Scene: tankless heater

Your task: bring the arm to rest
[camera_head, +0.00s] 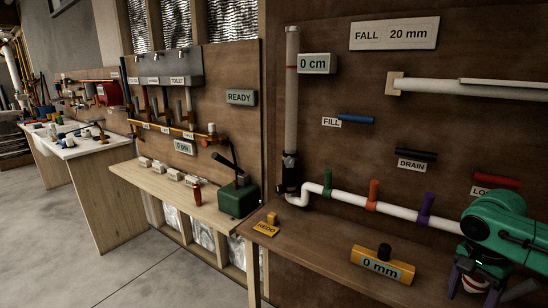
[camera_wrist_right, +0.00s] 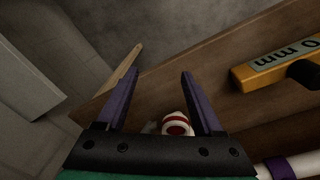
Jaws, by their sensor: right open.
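My right arm, teal with purple fingers, comes in at the right of the head view. Its gripper (camera_head: 472,296) points down over the front right of the brown bench (camera_head: 330,268). In the right wrist view the gripper (camera_wrist_right: 161,76) has its two fingers wide apart. A red-and-white striped round thing (camera_wrist_right: 175,127) shows between the fingers, closer to the right one; it also shows in the head view (camera_head: 475,284). I cannot tell whether it touches a finger. My left gripper is not in view.
A yellow level marked 0 mm (camera_head: 382,265) lies on the bench left of my gripper. A white pipe (camera_head: 395,211) with coloured clamps runs along the board behind. A yellow REDO block (camera_head: 267,229) sits at the bench's left end. Open floor (camera_head: 130,275) lies left.

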